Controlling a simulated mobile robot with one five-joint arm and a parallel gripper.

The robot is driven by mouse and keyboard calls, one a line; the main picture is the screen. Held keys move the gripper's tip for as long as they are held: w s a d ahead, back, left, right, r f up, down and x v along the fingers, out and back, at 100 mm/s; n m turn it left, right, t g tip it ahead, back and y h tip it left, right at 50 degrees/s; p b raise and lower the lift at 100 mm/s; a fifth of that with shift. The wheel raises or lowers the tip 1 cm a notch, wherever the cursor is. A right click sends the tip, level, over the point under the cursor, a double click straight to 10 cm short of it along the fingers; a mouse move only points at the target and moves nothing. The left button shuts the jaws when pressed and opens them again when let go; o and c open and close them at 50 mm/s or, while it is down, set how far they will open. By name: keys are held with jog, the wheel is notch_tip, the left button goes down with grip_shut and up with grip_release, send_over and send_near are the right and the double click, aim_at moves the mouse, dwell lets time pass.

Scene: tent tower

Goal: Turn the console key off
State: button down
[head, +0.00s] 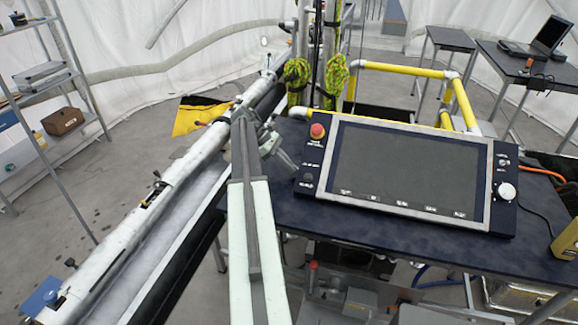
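The console (408,168) is a dark panel with a large blank screen, standing tilted on a dark table. A red emergency button (317,131) sits at the top of its left strip, with small dark controls below it. A white round knob (507,191) sits on its right strip. I cannot make out for certain which small control is the key, or how it is turned. My gripper (287,161) is just left of the console's left strip, apart from the controls in the picture. Its fingers are small and partly behind my arm, so their opening is unclear.
A long metal tube assembly (120,250) runs along the left. Yellow railing (405,70) stands behind the console. A laptop (540,40) sits on a table at the far right. A shelf (45,85) stands at the left. A yellow object (565,242) is at the right edge.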

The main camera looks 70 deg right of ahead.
jog(key=c, duration=1.6)
grip_release()
jog(key=shift+s+r, duration=0.15)
jog(key=p+v, duration=0.5)
jog(key=v, duration=0.3)
